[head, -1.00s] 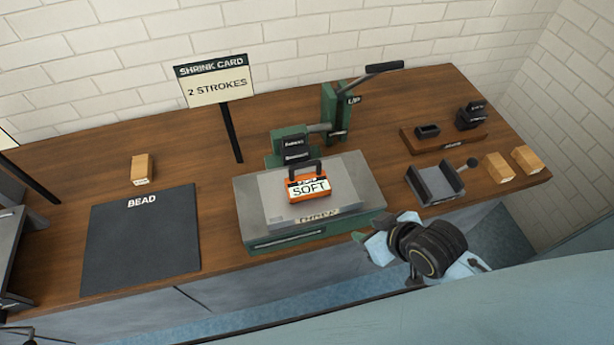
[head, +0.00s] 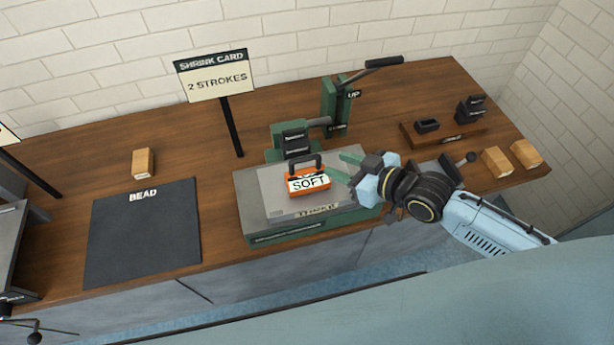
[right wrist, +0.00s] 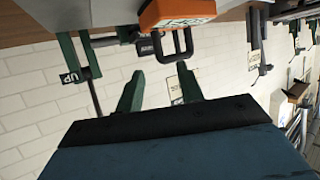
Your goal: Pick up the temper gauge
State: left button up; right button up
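The temper gauge, an orange box with a dark handle and a white label reading SOFT (head: 309,184), stands on the grey plate of the green press (head: 262,205). In the right wrist view the gauge (right wrist: 178,10) shows at the top, its handle hanging toward the fingers. My right gripper (head: 344,166) is just right of the gauge, its two green fingers spread and pointing toward it. Nothing is between the fingers (right wrist: 160,88), and they look apart from the gauge. My left gripper is not in view.
The press column with its lever (head: 382,62) stands behind. A SHRINK CARD sign reads 2 STROKES (head: 217,80). A black BEAD mat (head: 142,235) and a wooden block (head: 143,162) lie left. A wooden holder (head: 445,140) and blocks (head: 496,162) are at the right.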

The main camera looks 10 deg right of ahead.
aim_at(318, 168)
jog(key=x, duration=0.7)
jog(key=shift+w+f, duration=0.15)
jog(key=shift+f, duration=0.3)
grip_shut()
